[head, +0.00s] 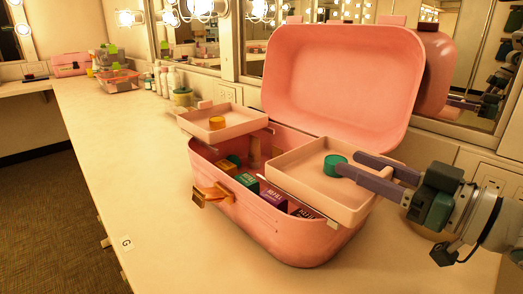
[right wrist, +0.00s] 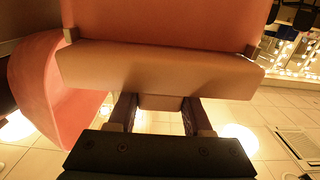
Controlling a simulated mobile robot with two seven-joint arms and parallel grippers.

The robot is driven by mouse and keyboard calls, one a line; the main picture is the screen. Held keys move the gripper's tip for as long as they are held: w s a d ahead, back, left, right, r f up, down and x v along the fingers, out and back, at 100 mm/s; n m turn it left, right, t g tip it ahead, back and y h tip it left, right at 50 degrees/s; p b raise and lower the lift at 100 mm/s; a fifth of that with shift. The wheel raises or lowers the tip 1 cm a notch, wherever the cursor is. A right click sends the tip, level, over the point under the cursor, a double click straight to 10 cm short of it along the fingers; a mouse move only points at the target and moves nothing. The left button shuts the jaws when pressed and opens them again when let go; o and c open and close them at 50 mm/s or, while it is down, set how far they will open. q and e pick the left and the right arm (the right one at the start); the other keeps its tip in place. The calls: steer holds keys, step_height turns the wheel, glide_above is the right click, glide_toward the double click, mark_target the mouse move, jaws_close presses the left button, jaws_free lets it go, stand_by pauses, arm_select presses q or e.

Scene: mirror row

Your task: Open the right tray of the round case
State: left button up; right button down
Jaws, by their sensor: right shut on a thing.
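The round pink case (head: 290,240) stands on the counter with its lid (head: 340,80) raised. Its right tray (head: 350,208) is above the case's right half and reaches the right rim; a green-lidded jar (head: 334,162) stands in it. My right gripper (head: 350,163) comes from the right at the tray's right side. In the right wrist view, its fingers (right wrist: 157,110) are shut on a tab (right wrist: 160,102) on the tray's wall (right wrist: 160,72). My left gripper is not in view.
Several small boxes (head: 275,197) lie inside the case below the trays. An orange latch (head: 212,194) is on its front. Mirrors line the wall behind. Bottles (head: 171,80) and other cases (head: 118,78) stand at the far left. The counter's front left is clear.

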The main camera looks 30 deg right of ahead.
steer(key=p+v, duration=0.1)
steer(key=v, duration=0.2)
steer(key=shift+s+d, duration=0.1)
steer(key=shift+s, duration=0.1)
steer(key=shift+s+d, duration=0.1)
steer(key=shift+s, duration=0.35)
steer(key=shift+c, duration=1.6)
jaws_free()
arm_select(q)
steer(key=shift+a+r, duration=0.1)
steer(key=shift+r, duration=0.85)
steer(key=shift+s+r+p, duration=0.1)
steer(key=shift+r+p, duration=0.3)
steer(key=shift+p, duration=0.15)
arm_select(e)
glide_toward(388, 178)
steer(key=shift+s+d, duration=0.1)
steer(key=shift+s, duration=0.2)
